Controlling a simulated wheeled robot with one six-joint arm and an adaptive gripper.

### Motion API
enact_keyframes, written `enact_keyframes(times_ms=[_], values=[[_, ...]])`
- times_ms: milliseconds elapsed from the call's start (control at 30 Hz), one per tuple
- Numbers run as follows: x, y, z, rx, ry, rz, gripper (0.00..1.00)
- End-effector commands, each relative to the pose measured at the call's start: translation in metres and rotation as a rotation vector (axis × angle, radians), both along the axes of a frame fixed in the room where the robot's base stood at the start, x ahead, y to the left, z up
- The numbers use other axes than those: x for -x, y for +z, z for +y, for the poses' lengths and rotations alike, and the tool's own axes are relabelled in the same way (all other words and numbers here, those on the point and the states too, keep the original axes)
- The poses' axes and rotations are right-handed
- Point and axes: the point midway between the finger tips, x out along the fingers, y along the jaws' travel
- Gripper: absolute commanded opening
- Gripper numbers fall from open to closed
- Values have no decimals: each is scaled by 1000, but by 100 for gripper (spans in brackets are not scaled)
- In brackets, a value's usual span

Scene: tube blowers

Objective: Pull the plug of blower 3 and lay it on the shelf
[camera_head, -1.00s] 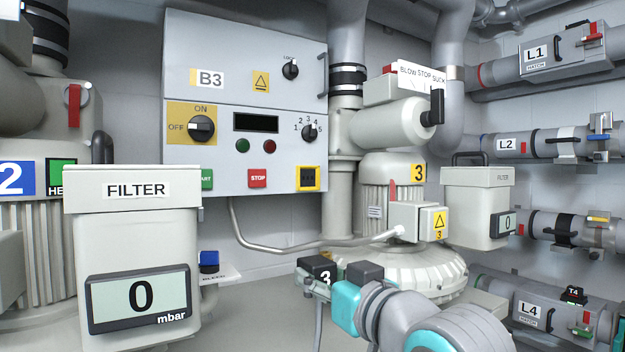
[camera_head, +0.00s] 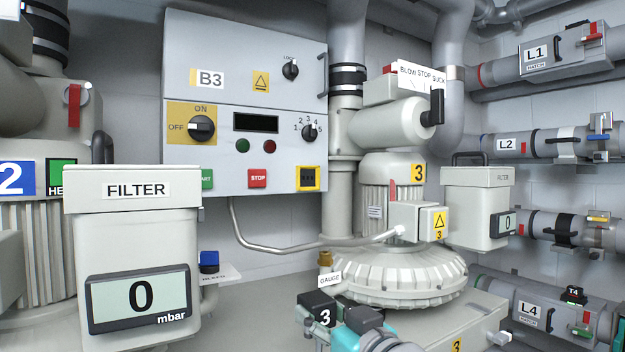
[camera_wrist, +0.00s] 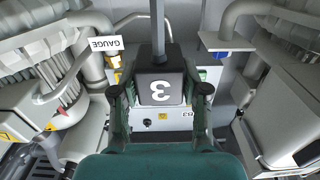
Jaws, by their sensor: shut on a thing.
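A black plug marked 3 (camera_head: 325,317) is held by my gripper (camera_head: 322,308), low in the middle of the head view and in front of the base of blower 3 (camera_head: 400,275). The wrist view shows the plug (camera_wrist: 160,88) between the two fingers of my gripper (camera_wrist: 160,92), with a grey cable running up from it. The yellow-framed socket (camera_head: 309,178) on the B3 cabinet (camera_head: 245,60) is empty and well above the plug. I cannot tell which surface is the shelf. A pale flat surface (camera_head: 480,318) lies below blower 3, to the right of my gripper.
A brass fitting (camera_head: 325,258) with a GAUGE tag (camera_head: 329,278) stands just behind the plug. A filter box (camera_head: 135,190) stands close at the left. A blue-capped part (camera_head: 209,262) is beside it. Pipes fill the right side. Grey floor shows left of the plug.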

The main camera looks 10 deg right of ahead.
Motion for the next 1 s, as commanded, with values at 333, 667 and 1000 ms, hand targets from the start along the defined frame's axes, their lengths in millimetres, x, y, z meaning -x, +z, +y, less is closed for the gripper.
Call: enact_keyframes(times_ms=[333,667,1000], values=[[0,-21,0,0,0,0,0],[0,-41,0,0,0,1,0],[0,-56,0,0,0,-1,0]])
